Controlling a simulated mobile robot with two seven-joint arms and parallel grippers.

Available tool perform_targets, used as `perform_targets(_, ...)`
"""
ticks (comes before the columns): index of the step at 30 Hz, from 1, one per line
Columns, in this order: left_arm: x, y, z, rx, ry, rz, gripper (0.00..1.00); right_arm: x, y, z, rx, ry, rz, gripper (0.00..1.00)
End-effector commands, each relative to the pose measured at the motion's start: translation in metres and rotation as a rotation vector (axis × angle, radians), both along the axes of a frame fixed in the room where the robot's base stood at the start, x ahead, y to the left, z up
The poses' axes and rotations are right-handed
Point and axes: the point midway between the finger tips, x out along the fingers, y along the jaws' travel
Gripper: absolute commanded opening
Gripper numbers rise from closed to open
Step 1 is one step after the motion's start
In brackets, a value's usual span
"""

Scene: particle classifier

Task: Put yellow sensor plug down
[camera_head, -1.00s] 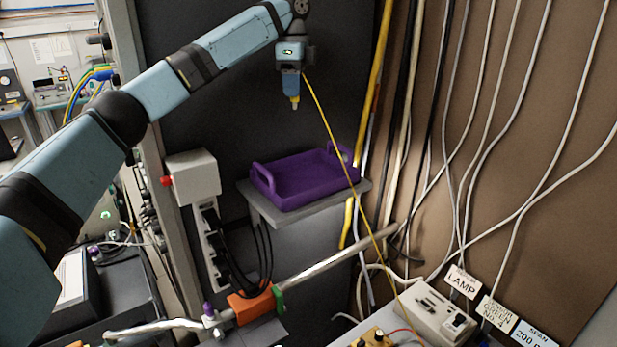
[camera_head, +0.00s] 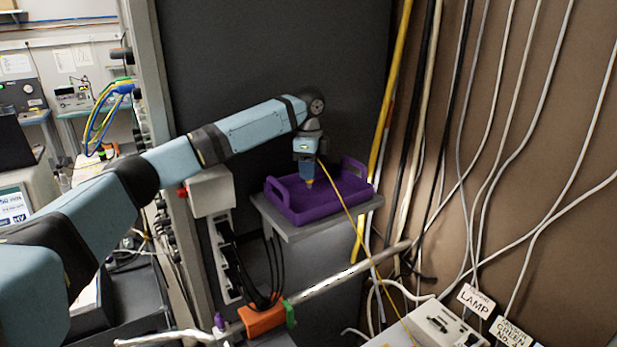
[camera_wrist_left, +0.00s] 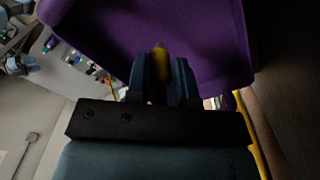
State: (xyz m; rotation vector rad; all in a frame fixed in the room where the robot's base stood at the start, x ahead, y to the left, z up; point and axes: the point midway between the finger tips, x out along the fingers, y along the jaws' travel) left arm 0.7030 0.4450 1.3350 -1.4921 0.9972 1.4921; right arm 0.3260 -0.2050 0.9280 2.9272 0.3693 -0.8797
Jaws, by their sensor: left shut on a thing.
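My left gripper (camera_head: 307,178) points down over the purple tray (camera_head: 345,206) and is shut on the yellow sensor plug (camera_head: 309,183). In the left wrist view the plug (camera_wrist_left: 160,62) shows between the two blue fingers, with the purple tray (camera_wrist_left: 215,35) beyond it. A thin yellow cable (camera_head: 343,206) runs from the gripper down to the right. I cannot tell whether the plug touches the tray floor. My right gripper is not in view.
The tray stands on a grey shelf (camera_head: 300,236) by the dark panel. A white box (camera_head: 212,192) and a socket strip (camera_head: 226,262) are left of it. Pipes and cables rise on the right. A light pipe (camera_head: 345,277) crosses below the shelf.

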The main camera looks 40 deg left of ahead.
Motion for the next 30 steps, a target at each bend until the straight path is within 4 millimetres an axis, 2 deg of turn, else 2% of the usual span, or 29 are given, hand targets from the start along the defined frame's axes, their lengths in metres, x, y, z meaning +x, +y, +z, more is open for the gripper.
perform_targets(6, 0.000, 0.001, -0.028, 0.001, 0.001, 0.001, 0.00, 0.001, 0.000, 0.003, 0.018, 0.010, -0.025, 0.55)
perform_targets(20, 0.000, 0.000, -0.035, 0.000, 0.001, 0.000, 0.00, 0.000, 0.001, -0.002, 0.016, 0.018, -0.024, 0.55)
perform_targets(21, 0.000, 0.000, -0.035, 0.000, 0.000, 0.000, 0.29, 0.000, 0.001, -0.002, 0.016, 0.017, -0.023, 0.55)
perform_targets(24, 0.000, 0.000, -0.035, 0.000, 0.000, 0.001, 0.47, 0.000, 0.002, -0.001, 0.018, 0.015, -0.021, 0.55)
perform_targets(30, 0.000, 0.000, -0.034, 0.000, 0.000, 0.001, 0.47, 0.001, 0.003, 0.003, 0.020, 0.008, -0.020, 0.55)
